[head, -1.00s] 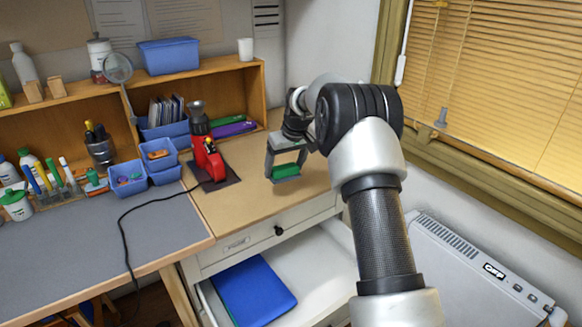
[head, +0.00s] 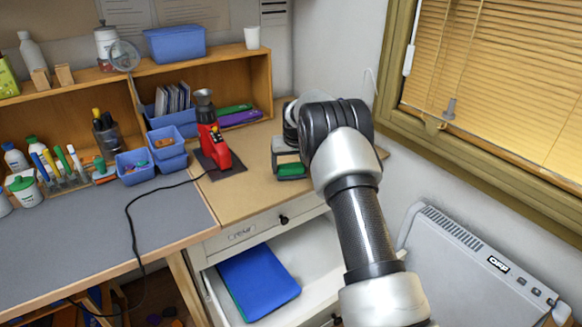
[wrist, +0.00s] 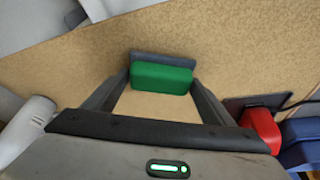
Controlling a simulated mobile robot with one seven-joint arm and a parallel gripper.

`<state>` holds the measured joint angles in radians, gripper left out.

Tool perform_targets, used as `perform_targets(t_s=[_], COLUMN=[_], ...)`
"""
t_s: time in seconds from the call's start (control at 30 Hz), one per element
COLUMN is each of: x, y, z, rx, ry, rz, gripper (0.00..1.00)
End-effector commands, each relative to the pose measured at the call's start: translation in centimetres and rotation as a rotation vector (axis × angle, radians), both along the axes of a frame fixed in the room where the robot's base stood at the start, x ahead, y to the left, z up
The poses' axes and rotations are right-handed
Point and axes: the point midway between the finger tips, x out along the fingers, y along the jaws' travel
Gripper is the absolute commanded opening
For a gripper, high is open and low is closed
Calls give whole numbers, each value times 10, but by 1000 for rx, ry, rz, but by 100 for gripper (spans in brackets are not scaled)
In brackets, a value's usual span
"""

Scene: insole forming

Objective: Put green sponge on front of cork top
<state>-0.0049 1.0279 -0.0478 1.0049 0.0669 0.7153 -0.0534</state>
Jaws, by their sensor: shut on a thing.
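The green sponge (head: 291,169) is a small green block at my gripper, over the right part of the cork top (head: 254,199). It also shows in the wrist view (wrist: 161,78), between the fingertips. My gripper (wrist: 162,75) is shut on it. In the head view my gripper (head: 291,165) is partly hidden behind my arm. The sponge is at or just above the cork surface; I cannot tell whether it touches. In the wrist view the cork top (wrist: 245,55) spreads around the sponge.
A red machine (head: 214,145) stands on a dark mat left of my gripper, with a black cable. An open drawer (head: 316,259) holding a blue folder (head: 258,282) is below the cork top. A wooden shelf (head: 262,75) stands behind. The cork's front left part is clear.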

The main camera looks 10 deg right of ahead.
Motion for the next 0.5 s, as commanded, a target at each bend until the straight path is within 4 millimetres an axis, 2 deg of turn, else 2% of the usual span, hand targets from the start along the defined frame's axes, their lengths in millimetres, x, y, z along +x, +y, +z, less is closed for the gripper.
perform_targets(t_s=[0.33, 0.37, 0.43, 0.5], x=[0, 0, 0, 0], y=[0, 0, 0, 0], z=[-6, -5, -5, -5], rx=[0, 0, 0, 0], ry=[-1, -1, -1, -1], rz=[1, 1, 1, 1], gripper=[59, 82, 94, 96])
